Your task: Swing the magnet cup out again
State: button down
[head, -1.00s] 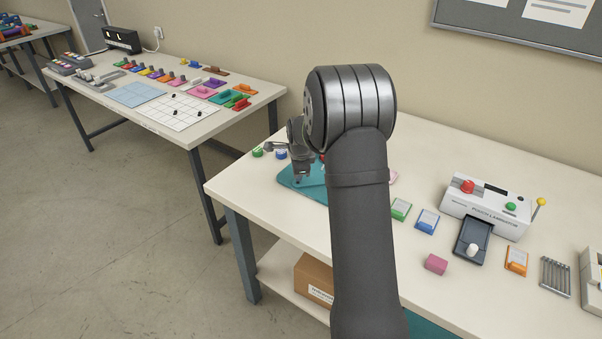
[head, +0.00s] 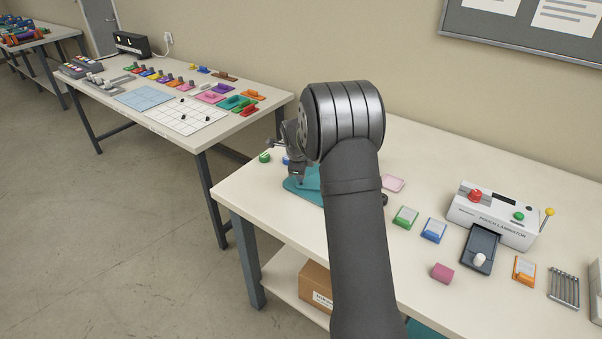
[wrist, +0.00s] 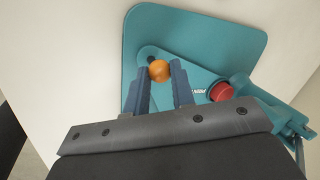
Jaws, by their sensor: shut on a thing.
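A teal device (wrist: 245,30) with a flat, rounded base plate lies on the table; in the head view its plate (head: 300,186) shows partly behind my arm. A flat teal swing arm lies over the plate, with an orange ball knob (wrist: 159,71) at its end. My gripper (wrist: 159,76) is shut on the orange knob, one blue-grey finger on each side; it also shows in the head view (head: 297,178). A red round cap (wrist: 221,92) sits to the right of the fingers, beside partly hidden lettering. I cannot make out the magnet cup for certain.
A pink card (head: 393,184), a green block (head: 405,217) and a blue block (head: 433,230) lie right of my arm. Farther right stands a white laminator (head: 493,216). A green stamp-like piece (head: 264,157) is near the table's left end.

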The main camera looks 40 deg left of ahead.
jog(key=shift+w, duration=0.1)
jog(key=c, duration=1.2)
grip_release()
jog(key=shift+c, duration=0.2)
jog(key=shift+r, duration=0.1)
jog(key=v, duration=1.7)
jog(key=x, duration=1.7)
